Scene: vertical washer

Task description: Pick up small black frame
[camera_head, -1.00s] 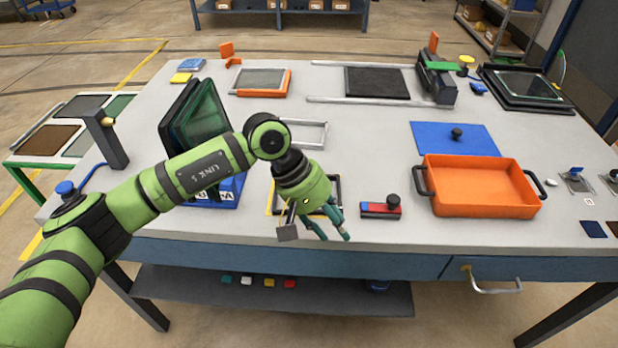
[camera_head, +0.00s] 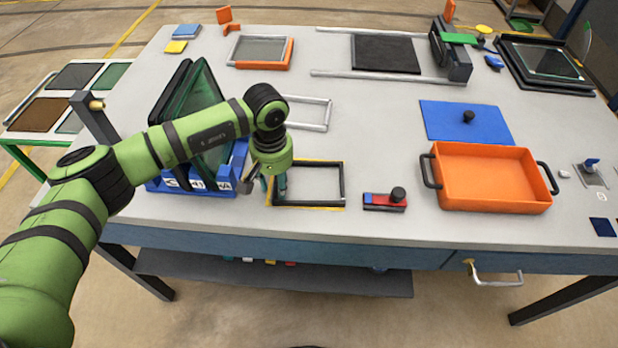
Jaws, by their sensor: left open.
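The small black frame (camera_head: 342,186) lies flat on the near part of the grey table, within a yellow outline. Its inside is empty and shows the table top. My left gripper (camera_head: 273,186) points down at the left side of this frame. It is open, with its fingers near the frame's left bar; I cannot tell whether they touch it. The gripper partly hides the frame's left end. My right gripper is not in view.
A blue rack (camera_head: 228,181) with upright dark panels stands close left of the gripper. A red and blue block with a black knob (camera_head: 398,194) lies right of the frame. An orange tray (camera_head: 490,178) stands farther right. A grey frame (camera_head: 328,114) lies behind.

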